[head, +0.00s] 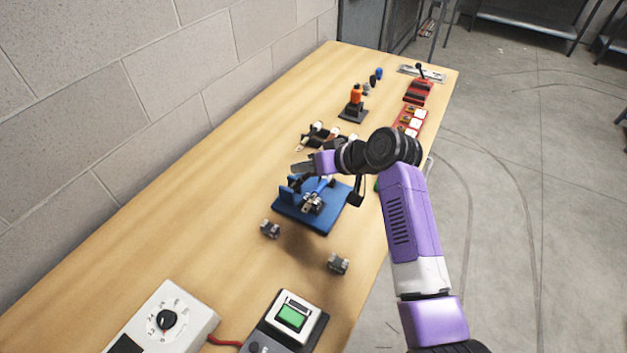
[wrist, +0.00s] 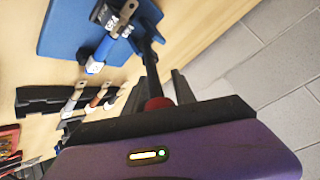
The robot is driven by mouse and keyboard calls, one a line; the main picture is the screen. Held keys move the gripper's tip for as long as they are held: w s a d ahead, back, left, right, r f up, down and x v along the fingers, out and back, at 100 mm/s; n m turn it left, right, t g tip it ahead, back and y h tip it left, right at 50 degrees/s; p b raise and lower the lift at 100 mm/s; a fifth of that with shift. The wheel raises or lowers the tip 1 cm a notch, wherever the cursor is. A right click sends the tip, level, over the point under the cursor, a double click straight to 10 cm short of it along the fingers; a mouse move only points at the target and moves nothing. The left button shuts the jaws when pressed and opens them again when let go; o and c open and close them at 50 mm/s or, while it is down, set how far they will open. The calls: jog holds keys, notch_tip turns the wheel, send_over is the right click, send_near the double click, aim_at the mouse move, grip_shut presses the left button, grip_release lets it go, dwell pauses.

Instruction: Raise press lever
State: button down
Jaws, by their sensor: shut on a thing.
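The press (head: 284,207) is a blue fixture with a flat blue base on the bench, left of my arm in the head view. A black lever (wrist: 151,70) runs from beside the plate down to a red knob (wrist: 157,103) at my palm. My gripper (wrist: 158,94) is shut on the lever at its knob end, with a dark finger either side. In the head view my gripper (head: 301,168) is above the press's far side; the lever cannot be made out there.
A black rack with several tools (wrist: 62,101) lies close beside the press. Two small grey blocks (head: 270,229) (head: 338,264) lie in front. A wall bounds the left; open floor is right.

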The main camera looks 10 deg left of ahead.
jog(key=shift+w+a+r, duration=0.1)
jog(key=shift+w+a, duration=0.05)
jog(key=shift+a, duration=0.65)
jog(key=shift+s+f, duration=0.25)
jog(key=shift+f, duration=0.15)
jog(key=c, duration=1.1)
grip_release()
jog(key=shift+w+r, duration=0.1)
